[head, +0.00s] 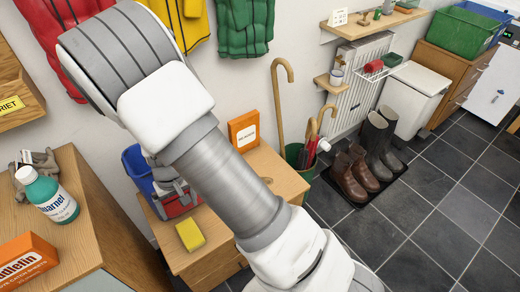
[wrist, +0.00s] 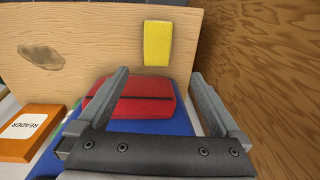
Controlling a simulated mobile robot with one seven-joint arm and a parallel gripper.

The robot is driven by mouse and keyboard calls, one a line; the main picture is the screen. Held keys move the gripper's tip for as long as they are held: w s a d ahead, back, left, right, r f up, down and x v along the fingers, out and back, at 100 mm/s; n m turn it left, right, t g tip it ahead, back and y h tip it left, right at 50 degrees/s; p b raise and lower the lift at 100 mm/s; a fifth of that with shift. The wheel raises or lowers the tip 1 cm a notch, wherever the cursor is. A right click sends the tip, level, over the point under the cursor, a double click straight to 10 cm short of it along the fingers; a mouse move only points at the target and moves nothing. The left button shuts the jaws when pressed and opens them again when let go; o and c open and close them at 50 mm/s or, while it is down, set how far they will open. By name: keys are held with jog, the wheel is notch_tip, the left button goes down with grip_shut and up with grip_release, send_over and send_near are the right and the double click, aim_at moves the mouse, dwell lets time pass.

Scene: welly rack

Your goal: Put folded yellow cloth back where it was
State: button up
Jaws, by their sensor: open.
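The folded yellow cloth (head: 190,235) lies flat on the light wooden cabinet top, near its front edge. In the wrist view the cloth (wrist: 157,42) shows beyond my fingertips, apart from them. My gripper (wrist: 160,74) is open, its two fingers spread over a red pouch-like item (wrist: 145,98) with a dark line across it. I cannot tell whether the fingers touch it. The red item (head: 178,209) also shows in the head view, beside a blue container (head: 135,163). My arm hides part of the cabinet top and most of my gripper there.
An orange box (head: 243,130) stands at the back of the cabinet. A green stand (head: 296,156) with canes is to the right, then boots (head: 350,178) on a dark tray. A nearer cabinet at left holds a teal bottle (head: 47,194) and another orange box (head: 27,262).

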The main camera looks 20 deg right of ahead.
jog(key=d+r+t+y, duration=0.1)
jog(key=d+r, duration=0.3)
jog(key=r, duration=1)
jog(key=s+d+r+m+t+h, duration=0.1)
jog(key=s+d+r+t, duration=0.3)
jog(key=s+d+r, duration=1.1)
notch_tip(320, 180, up, 4)
jog(key=shift+s+d+f+m+h, duration=0.2)
jog(key=shift+s+m+h, duration=0.2)
jog(key=shift+s+m, duration=0.4)
jog(key=shift+r, duration=0.1)
notch_tip(320, 180, up, 15)
jog(key=p, duration=1.4)
jog(key=shift+f+p, duration=0.2)
jog(key=shift+p, duration=0.2)
